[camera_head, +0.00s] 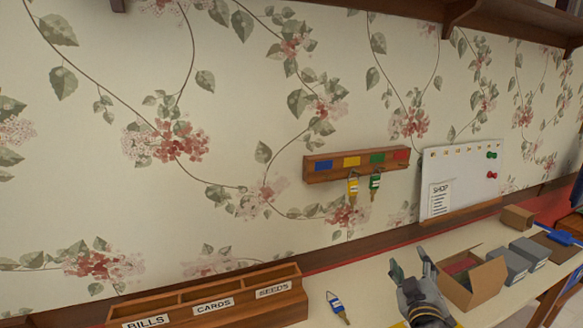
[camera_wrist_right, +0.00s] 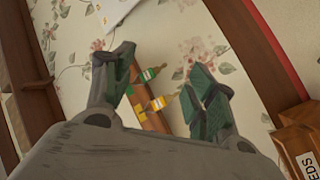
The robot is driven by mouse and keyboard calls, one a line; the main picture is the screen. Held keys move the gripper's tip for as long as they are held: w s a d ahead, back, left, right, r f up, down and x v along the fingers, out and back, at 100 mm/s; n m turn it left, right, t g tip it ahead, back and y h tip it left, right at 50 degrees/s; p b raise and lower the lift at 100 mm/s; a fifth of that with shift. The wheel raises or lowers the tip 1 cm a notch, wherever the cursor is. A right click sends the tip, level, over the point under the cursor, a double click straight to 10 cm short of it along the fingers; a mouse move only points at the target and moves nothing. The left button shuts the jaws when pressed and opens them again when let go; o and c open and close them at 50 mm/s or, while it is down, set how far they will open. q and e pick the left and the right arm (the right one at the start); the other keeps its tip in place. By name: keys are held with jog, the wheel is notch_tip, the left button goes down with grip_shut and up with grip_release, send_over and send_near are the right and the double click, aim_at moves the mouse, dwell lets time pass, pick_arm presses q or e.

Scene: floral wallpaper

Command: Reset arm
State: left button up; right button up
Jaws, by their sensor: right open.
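My right gripper (camera_head: 411,268) is at the lower right of the head view, in front of the table's bare part. Its two fingers are apart and nothing is between them. In the right wrist view the same open gripper (camera_wrist_right: 165,92) has green finger pads. A wooden key rack (camera_head: 330,171) with blue, yellow, green and red patches hangs on the wall. A yellow-tagged key (camera_head: 353,188) and a green-tagged key (camera_head: 375,183) hang from it. A blue-tagged key (camera_head: 337,306) lies on the table. My left gripper does not show.
A wooden sorter (camera_head: 235,316) labelled BILLS, CARDS and SEEDS stands at the front left. An open cardboard box (camera_head: 484,282) stands right of my gripper, beside grey boxes (camera_head: 528,249). A whiteboard (camera_head: 470,165) with a SHOP list is on the wall. A shelf (camera_head: 500,18) juts out above.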

jog(key=s+a+f+m+g+y, duration=0.2)
jog(key=s+a+f+g, duration=0.2)
jog(key=s+f+g, duration=0.55)
jog(key=s+a+f+m+g+y, duration=0.1)
jog(key=s+a+f+g+y, duration=0.25)
jog(key=s+f, duration=1.1)
notch_tip(320, 180, down, 35)
jog(key=d+g, duration=0.1)
jog(key=g, duration=0.1)
jog(key=s+d+f, duration=0.2)
jog(key=s+f, duration=0.7)
jog(key=s, duration=0.2)
jog(key=s+d+f+g+h, duration=0.1)
jog(key=s+d+f, duration=0.2)
jog(key=s+f, duration=0.7)
jog(key=shift+s, duration=0.55)
jog(key=shift+s+d, duration=0.1)
jog(key=shift+d, duration=0.1)
